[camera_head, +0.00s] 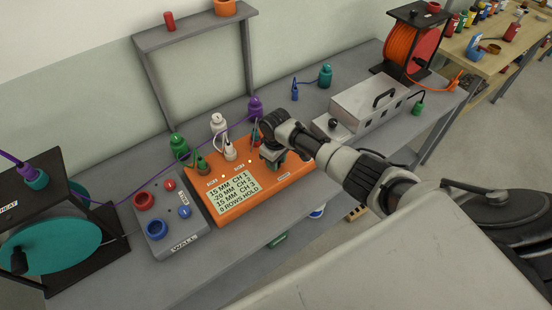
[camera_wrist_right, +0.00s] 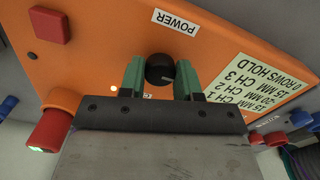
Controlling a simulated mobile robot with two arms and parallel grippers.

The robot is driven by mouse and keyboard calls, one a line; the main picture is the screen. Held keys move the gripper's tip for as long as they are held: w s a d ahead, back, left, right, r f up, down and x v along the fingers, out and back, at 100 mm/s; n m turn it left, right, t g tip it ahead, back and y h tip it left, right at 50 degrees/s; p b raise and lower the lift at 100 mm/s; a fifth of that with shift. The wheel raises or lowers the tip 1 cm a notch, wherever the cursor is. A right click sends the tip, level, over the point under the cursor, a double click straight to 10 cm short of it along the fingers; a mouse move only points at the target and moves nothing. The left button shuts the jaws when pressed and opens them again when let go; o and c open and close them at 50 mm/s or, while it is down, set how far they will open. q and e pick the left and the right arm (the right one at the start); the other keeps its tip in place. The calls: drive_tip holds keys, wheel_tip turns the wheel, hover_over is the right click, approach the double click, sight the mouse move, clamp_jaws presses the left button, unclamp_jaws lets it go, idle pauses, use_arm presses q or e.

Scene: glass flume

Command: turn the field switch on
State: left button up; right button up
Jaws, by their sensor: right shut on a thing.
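An orange box (camera_head: 235,204) with a text display (camera_head: 232,194) stands on the grey bench. My right gripper (camera_head: 272,158) is down at its right end. In the right wrist view, my right gripper's green fingers (camera_wrist_right: 160,76) are shut on a round black knob (camera_wrist_right: 159,68) with a pale pointer mark. A label reading POWER (camera_wrist_right: 175,20) is beside the knob; I can read no label saying field. A small lit lamp (camera_wrist_right: 114,88) shows left of the fingers. In the head view the gripper hides the knob. My left gripper is not in view.
A grey box (camera_head: 165,225) with red and blue knobs stands left of the orange box. Several capped bottles and plugs (camera_head: 219,124) with leads crowd behind it. A metal case (camera_head: 370,103) is at right, and cable reels (camera_head: 405,45) stand at both ends.

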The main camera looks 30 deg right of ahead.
idle(0.4)
drive_tip(key=o, duration=0.9)
drive_tip(key=shift+o, duration=0.2)
wheel_tip(320, 180, up, 11)
drive_tip(key=b, duration=0.1)
drive_tip(key=shift+f, duration=0.1)
